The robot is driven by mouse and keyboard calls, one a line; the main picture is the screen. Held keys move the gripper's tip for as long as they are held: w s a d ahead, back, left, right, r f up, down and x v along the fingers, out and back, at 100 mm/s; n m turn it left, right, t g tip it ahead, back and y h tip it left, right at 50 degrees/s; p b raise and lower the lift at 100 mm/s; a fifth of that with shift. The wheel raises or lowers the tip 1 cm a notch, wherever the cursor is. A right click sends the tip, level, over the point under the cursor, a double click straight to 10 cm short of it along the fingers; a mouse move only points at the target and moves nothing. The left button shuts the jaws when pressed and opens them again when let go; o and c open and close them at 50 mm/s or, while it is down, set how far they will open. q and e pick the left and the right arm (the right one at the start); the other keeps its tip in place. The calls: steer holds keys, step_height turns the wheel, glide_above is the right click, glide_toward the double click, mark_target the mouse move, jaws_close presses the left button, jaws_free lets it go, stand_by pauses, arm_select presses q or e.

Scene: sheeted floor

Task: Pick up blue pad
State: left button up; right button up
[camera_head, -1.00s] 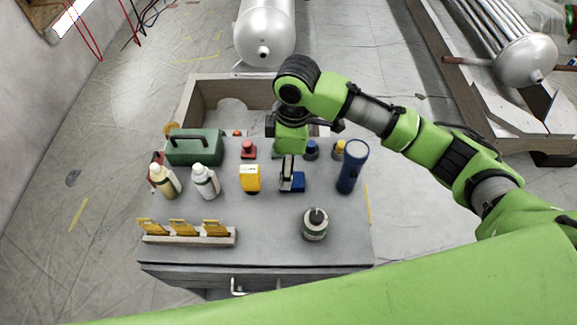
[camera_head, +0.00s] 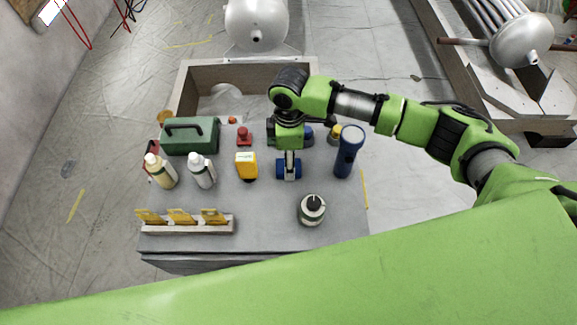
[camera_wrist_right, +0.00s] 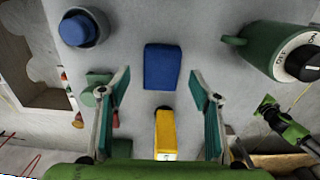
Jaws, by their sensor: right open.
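The blue pad (camera_head: 281,171) lies on the grey tabletop, partly hidden by my right gripper in the head view. In the right wrist view the whole blue pad (camera_wrist_right: 161,66) shows as a plain blue block lying flat. My right gripper (camera_head: 289,168) points down over the pad. In the right wrist view its two fingers (camera_wrist_right: 160,80) are spread wide, one on each side of the pad's line, with nothing between them. I cannot tell how far above the pad they are.
A yellow block (camera_head: 246,164) stands left of the pad and a blue flashlight (camera_head: 348,152) right of it. Bottles (camera_head: 201,171), a green toolbox (camera_head: 190,137) and a yellow-tabbed rack (camera_head: 187,222) are farther left.

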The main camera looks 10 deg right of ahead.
step_height(320, 180, down, 4)
steer(key=shift+s+a+r, duration=0.1)
steer(key=shift+r, duration=0.15)
steer(key=c, duration=1.2)
steer(key=shift+r, duration=0.1)
